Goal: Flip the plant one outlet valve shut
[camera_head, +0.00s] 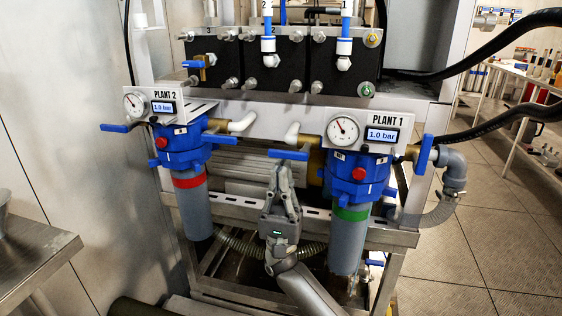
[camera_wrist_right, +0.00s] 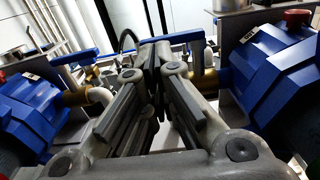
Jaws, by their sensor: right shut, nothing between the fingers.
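The Plant 1 unit has a blue filter head (camera_head: 357,178) with a green band, under a gauge panel (camera_head: 369,131) reading 1.0 bar. A blue lever handle (camera_head: 288,154) lies horizontal at the brass fitting on its left; another blue handle (camera_head: 425,154) stands upright on its right. I cannot tell which is the outlet valve. My right gripper (camera_head: 283,167) points up, its fingers together and empty, with the tips just below the left handle. In the right wrist view the handle (camera_wrist_right: 190,38) passes just beyond the fingertips (camera_wrist_right: 158,48); contact is unclear.
The Plant 2 unit (camera_head: 180,148), with a red band and two blue handles, stands to the left. Black blocks (camera_head: 275,62) with pipes are above. A metal table (camera_head: 35,258) is at lower left. Open tiled floor (camera_head: 490,250) lies to the right.

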